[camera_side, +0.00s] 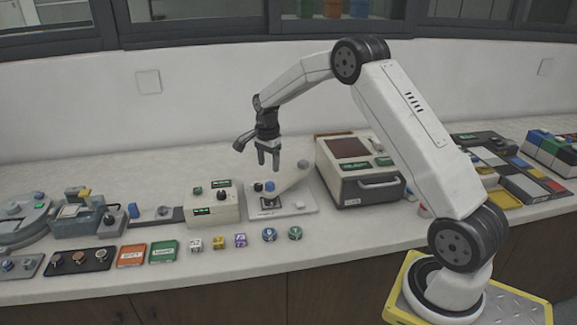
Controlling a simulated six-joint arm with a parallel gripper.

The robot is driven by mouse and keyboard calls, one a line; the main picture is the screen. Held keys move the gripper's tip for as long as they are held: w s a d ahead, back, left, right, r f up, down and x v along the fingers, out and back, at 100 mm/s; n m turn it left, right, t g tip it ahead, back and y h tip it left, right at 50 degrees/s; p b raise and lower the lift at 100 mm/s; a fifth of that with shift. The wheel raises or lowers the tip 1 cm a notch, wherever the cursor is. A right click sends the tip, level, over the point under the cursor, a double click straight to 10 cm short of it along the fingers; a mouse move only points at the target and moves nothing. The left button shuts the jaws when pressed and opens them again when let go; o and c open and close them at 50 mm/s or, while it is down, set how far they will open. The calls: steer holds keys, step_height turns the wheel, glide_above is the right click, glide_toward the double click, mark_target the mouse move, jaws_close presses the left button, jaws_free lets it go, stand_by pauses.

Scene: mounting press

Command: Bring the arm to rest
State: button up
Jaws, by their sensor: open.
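My gripper (268,166) hangs pointing down over the middle of the bench. Its two dark fingers are apart with nothing between them. Below it is a white device (297,205) on a flat base, with a blue knob and dark parts on top. The fingertips appear a little above this device and apart from it. My white arm reaches in from the right, bent high at its elbow.
A white control box (212,203) stands left of the device, and a larger box with a dark red window (352,148) stands right. Several small cubes and round pieces line the bench front. Orange (131,255) and green (163,251) trays lie front left. Coloured bins crowd the right.

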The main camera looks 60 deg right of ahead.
steer(key=shift+r, duration=0.35)
steer(key=shift+s+a+r+n, duration=0.2)
steer(key=shift+a+n, duration=0.1)
steer(key=shift+a, duration=0.2)
steer(key=s+a+n+t, duration=0.2)
steer(key=s+a+n, duration=1.6)
steer(key=s, duration=0.5)
steer(key=shift+a+r+n+t, duration=0.25)
steer(key=shift+a+n+t, duration=0.05)
steer(key=shift+a, duration=0.1)
steer(key=shift+w, duration=0.1)
steer(key=shift+c, duration=0.2)
